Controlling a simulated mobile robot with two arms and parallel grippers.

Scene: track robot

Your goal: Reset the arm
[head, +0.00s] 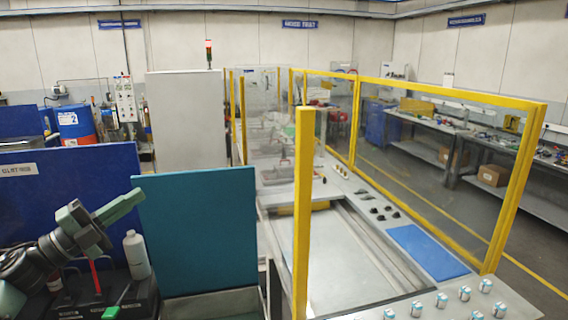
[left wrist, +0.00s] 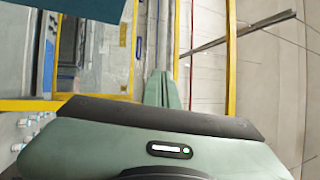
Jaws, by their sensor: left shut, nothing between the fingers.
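My left arm comes in from the lower left of the head view. Its green-grey left gripper (head: 138,195) is raised, tilted up and to the right, in front of the blue and teal panels. In the left wrist view the two fingers (left wrist: 162,76) lie side by side, pressed together, with nothing between them. The gripper is shut and empty. My right gripper shows in neither view.
A teal panel (head: 197,230) stands just right of the gripper, a blue panel (head: 70,190) behind it. A white bottle (head: 136,255) and red-handled tool (head: 96,276) stand below. A yellow post (head: 303,215) and fenced track (head: 350,262) lie to the right.

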